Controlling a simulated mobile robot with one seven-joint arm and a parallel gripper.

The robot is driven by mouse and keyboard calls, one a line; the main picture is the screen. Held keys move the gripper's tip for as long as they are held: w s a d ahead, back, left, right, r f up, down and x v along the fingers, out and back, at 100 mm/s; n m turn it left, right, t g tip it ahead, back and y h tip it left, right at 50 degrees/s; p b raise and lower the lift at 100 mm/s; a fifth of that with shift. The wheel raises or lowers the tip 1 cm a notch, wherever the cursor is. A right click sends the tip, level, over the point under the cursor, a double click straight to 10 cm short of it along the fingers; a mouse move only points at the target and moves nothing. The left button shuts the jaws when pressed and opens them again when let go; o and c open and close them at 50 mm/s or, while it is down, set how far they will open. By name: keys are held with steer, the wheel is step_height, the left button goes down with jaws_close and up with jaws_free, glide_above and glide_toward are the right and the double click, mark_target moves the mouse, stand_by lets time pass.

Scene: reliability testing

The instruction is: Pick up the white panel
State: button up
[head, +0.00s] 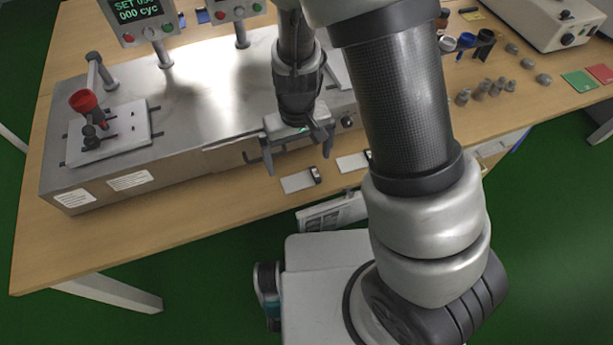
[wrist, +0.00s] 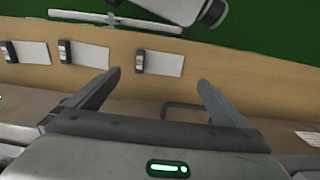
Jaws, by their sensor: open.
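Two small flat white panels lie on the wooden table near its front edge in the head view, a left one (head: 297,182) and a right one (head: 352,161), each with a small black piece at its right end. The wrist view shows three such panels: right (wrist: 165,63), middle (wrist: 88,55) and left (wrist: 33,52). I cannot tell which one the task names. My gripper (head: 297,158) is open and empty, pointing down at the front of the metal bench unit, above and behind the left panel. Its fingers (wrist: 155,80) are apart from every panel in the wrist view.
The metal bench unit (head: 190,110) carries a white plate (head: 140,132) with a red-topped fixture (head: 84,101). A handle bar (wrist: 185,106) projects beside my fingers. Small grey parts (head: 480,92) and a white machine (head: 545,22) stand at right. The left front tabletop is clear.

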mark_target(300, 179)
steer(key=shift+f+b, duration=0.65)
steer(key=shift+f, duration=2.95)
steer(key=c, duration=1.1)
